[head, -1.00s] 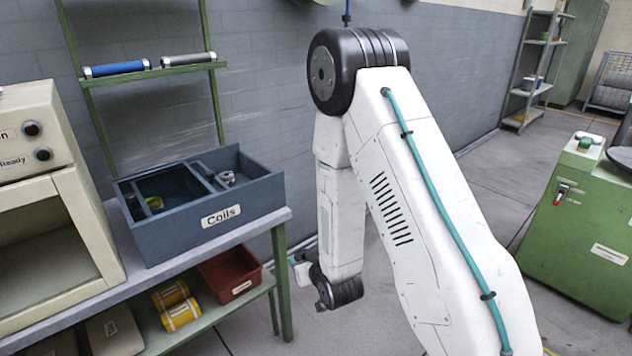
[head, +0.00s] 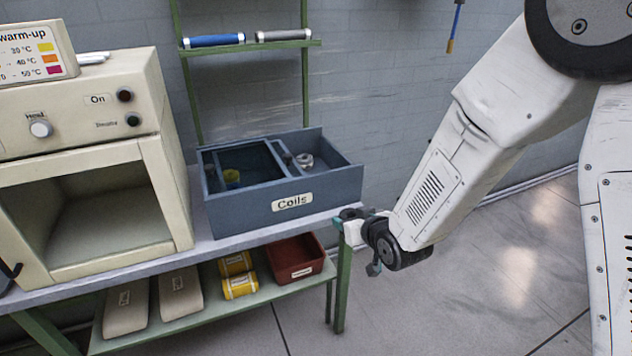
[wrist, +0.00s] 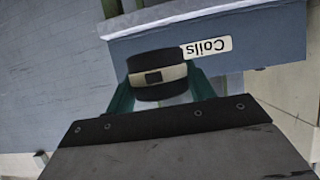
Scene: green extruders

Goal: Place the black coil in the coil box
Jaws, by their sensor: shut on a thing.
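The black coil (wrist: 155,63), with a pale band around its middle, is held between the teal fingers of my gripper (wrist: 157,85) in the wrist view. In the head view my gripper (head: 352,222) is at the right end of the bench, in front and to the right of the coil box. A small dark part of the coil (head: 352,213) shows there. The blue-grey coil box (head: 232,217) stands on the bench with a "Coils" label; its front wall (wrist: 140,42) shows upside down in the wrist view. It has a left compartment with a yellow-green item and a right one with a grey ring.
A beige oven (head: 160,120) with an open chamber stands left of the box. A green rack (head: 275,46) with blue and grey rolls rises behind it. The lower shelf holds a red bin (head: 297,272), yellow coils (head: 238,285) and beige blocks. Floor at right is clear.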

